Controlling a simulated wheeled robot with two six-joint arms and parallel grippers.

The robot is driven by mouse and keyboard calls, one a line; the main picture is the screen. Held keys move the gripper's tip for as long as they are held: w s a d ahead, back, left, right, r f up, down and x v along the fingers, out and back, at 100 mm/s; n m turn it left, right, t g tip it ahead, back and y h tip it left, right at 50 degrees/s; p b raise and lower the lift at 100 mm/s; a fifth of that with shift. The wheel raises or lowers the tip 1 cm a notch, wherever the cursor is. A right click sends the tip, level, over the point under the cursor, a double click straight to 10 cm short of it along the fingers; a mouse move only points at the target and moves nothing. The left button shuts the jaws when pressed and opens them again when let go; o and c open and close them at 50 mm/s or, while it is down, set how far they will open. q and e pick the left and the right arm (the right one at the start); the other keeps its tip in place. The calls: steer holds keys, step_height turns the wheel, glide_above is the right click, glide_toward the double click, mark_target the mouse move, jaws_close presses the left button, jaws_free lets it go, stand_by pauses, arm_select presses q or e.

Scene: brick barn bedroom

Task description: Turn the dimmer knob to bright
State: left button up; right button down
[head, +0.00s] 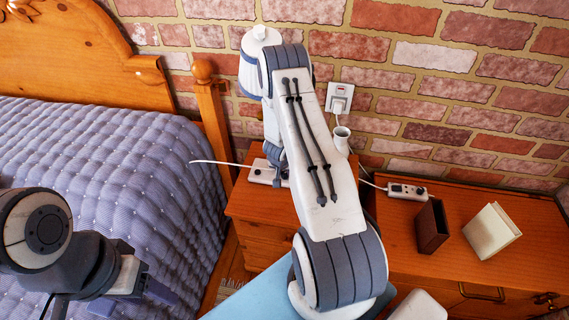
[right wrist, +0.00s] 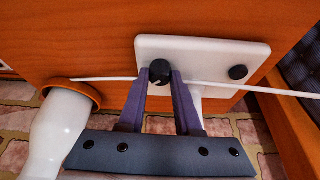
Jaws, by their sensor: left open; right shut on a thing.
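The dimmer is a white box (head: 262,172) on the wooden nightstand, partly hidden behind my right arm in the head view. In the right wrist view the white box (right wrist: 205,52) carries two black knobs. My right gripper (right wrist: 160,76) is shut on the left-hand black knob (right wrist: 159,68), one finger on each side. The other black knob (right wrist: 238,72) stands free to its right. A pale mark shows on the held knob, but its setting is hard to read. My left gripper (head: 140,290) is open and empty over the bed.
White cords run beside the dimmer. On the dresser at right are a power box (head: 406,191), a dark brown box (head: 432,226) and a cream block (head: 491,231). The quilted bed (head: 120,160) fills the left.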

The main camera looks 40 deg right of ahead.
steer(key=shift+m+p, duration=0.3)
steer(key=shift+p, duration=0.2)
steer(key=c, duration=0.6)
jaws_free()
steer(key=p+v, duration=0.1)
steer(key=v, duration=0.9)
steer(key=shift+a+r, duration=0.2)
steer(key=shift+a, duration=0.05)
steer(key=shift+w, duration=0.1)
